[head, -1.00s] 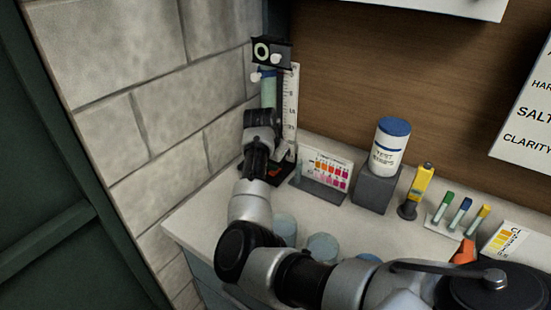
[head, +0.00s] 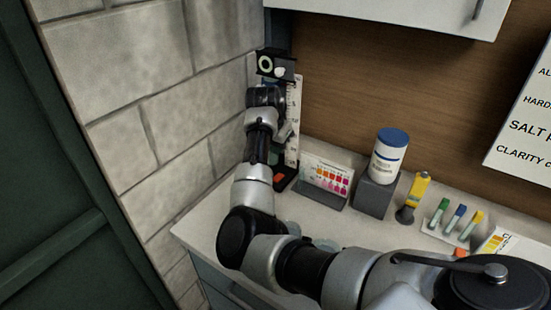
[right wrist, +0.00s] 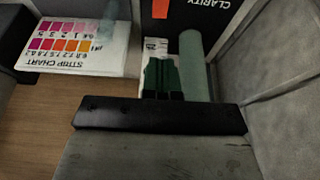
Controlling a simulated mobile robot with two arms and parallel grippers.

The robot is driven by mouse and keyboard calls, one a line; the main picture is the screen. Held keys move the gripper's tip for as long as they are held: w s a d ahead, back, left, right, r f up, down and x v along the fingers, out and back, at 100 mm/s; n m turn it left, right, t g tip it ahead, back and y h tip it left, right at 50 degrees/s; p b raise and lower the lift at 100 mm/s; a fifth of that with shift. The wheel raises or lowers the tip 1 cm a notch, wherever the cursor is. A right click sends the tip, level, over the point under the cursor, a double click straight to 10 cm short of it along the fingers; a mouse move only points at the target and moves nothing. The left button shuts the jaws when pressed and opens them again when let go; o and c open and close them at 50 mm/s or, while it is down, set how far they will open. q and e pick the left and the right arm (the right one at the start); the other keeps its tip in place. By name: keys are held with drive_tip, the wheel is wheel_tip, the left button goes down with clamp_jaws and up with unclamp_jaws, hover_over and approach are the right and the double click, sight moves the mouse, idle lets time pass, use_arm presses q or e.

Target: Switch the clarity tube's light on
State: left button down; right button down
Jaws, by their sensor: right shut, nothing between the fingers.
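The clarity tube stands upright in the back left corner of the counter. In the head view its black top piece with a pale ring (head: 276,66) and white scale (head: 294,112) show, while my right arm hides most of the tube. Its black base has an orange-red switch (head: 280,178). In the right wrist view the switch (right wrist: 160,8) sits by the word CLARITY, and the pale green tube (right wrist: 195,68) is beside my fingers. My right gripper (right wrist: 163,78) is shut and empty, in front of the tube's upper part and away from the switch. My left gripper is out of view.
A strip chart (head: 325,178) stands just right of the tube. Farther right are a lidded test jar (head: 388,158) on a grey block, a yellow tool (head: 414,196) and several capped vials. A stone wall (head: 150,120) closes the left side.

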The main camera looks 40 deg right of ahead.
wheel_tip(320, 180, up, 6)
drive_tip(key=shift+s+f+b, duration=0.1)
drive_tip(key=shift+f+b, duration=0.15)
drive_tip(key=shift+b, duration=0.05)
drive_tip(key=shift+a+f, duration=0.1)
idle(0.4)
